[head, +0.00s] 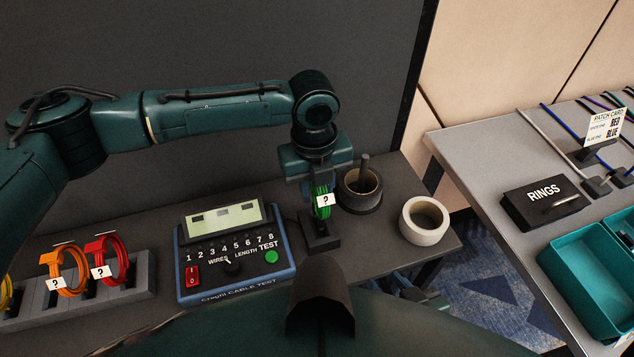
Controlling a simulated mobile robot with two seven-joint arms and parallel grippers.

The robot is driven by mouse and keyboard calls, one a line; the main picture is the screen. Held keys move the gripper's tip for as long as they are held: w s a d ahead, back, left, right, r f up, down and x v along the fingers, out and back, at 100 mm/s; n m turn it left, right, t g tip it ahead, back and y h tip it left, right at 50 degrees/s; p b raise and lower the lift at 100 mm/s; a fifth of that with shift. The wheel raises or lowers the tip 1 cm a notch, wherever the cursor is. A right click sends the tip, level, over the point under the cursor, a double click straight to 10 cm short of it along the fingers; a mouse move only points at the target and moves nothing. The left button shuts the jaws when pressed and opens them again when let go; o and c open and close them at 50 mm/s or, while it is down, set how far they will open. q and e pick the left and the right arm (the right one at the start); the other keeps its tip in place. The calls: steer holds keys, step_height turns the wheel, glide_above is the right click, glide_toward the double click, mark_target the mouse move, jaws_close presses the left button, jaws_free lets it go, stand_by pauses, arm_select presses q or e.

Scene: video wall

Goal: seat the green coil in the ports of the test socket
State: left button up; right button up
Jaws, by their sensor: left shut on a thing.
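The green coil (320,205) hangs upright below my left gripper (318,185), which is shut on its upper part. A white "?" tag (325,200) is on the coil. The black test socket (320,236) stands on the dark bench directly below the coil, right of the cable tester. The coil's lower end is at or just above the socket top; I cannot tell whether it is in the ports.
The cable tester (235,252) is left of the socket. A rack (135,274) holds orange (68,272), red (105,258) and yellow coils at the left. A grey table (480,150) is further right.

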mark_target(318, 204)
arm_select(q)
steer(key=shift+f, duration=0.15)
stand_by(0.3)
steer(key=shift+f, duration=0.35)
steer(key=shift+f, duration=0.25)
steer(key=shift+f, duration=0.3)
stand_by(0.7)
steer(key=shift+f, duration=0.25)
steer(key=shift+f, duration=0.35)
steer(key=shift+f, duration=0.45)
stand_by(0.5)
